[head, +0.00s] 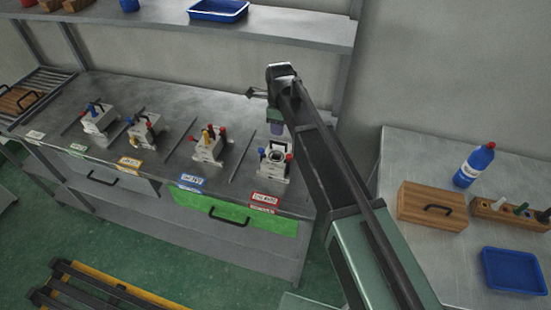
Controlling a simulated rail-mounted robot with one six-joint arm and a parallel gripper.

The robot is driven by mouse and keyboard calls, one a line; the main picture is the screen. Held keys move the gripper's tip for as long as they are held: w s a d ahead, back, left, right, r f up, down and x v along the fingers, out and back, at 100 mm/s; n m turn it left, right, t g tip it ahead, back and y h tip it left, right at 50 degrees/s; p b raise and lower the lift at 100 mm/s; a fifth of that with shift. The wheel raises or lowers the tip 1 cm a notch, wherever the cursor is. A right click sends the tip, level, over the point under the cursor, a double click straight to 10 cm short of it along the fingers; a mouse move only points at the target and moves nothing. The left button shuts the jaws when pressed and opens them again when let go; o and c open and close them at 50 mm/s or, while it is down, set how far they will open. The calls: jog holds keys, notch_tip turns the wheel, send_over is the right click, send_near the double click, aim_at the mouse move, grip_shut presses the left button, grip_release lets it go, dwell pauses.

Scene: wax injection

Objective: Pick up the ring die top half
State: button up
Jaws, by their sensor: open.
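Several small metal dies stand in a row on the grey steel bench (185,105), each with coloured knobs. The labels are too small to read, so I cannot tell for certain which is the ring die. My gripper (276,128) hangs just above and behind this die, apparently empty. Its fingers are small and partly hidden by my arm, and the gap to the die is hard to judge.
Other dies stand to the left: one (207,147), another (145,130) and the leftmost (98,118). Thin dark bars lie between them. A shelf (150,22) runs above the bench. A side table at right holds a wooden box (432,206), blue bottle (474,165) and blue tray (514,271).

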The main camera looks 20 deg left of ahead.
aim_at(279, 142)
notch_tip(279, 142, down, 10)
jog(key=b, duration=0.7)
jog(key=shift+w+a+r+b, duration=0.15)
jog(key=shift+r+b, duration=0.05)
jog(key=shift+b, duration=0.2)
jog(key=shift+r, duration=0.3)
grip_shut()
